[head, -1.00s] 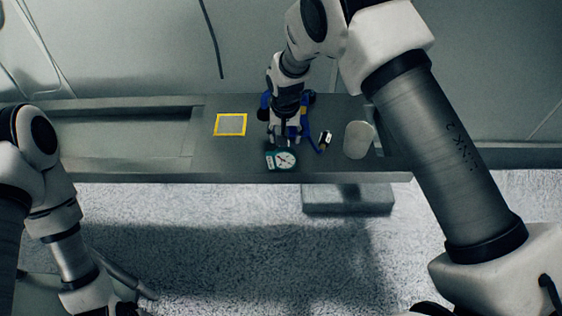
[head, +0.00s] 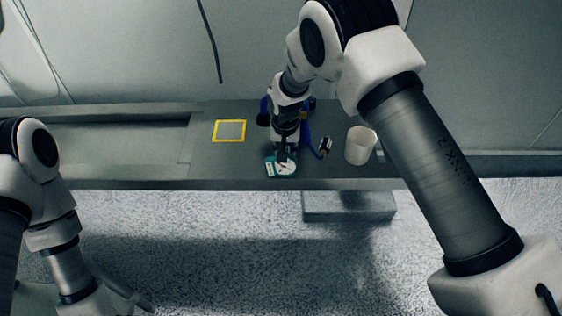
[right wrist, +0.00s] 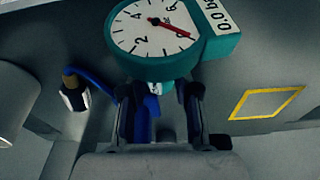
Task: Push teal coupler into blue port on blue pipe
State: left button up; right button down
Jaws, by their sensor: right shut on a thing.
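A teal gauge (head: 271,168) with a white dial lies near the table's front edge. It shows large at the top of the right wrist view (right wrist: 160,62). My right gripper (head: 284,158) is shut on the gauge's short stem; in the right wrist view its fingers (right wrist: 158,92) flank the stem below the dial. The blue pipe (head: 309,134) stands behind and beside the gripper, partly hidden by my arm. Blue parts also show between the fingers (right wrist: 142,118). I cannot make out the blue port. My left gripper (head: 122,292) hangs low at the left, away from the table, its jaws unclear.
A blue hose end with a black and white fitting (head: 325,147) lies right of the gripper. A white cup (head: 360,147) stands farther right. A yellow-framed square (head: 229,131) lies on the table at left. The table's front left is clear.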

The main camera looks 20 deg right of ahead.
jog(key=shift+r+p, duration=2.45)
jog(key=shift+r, duration=0.6)
jog(key=shift+f, duration=0.1)
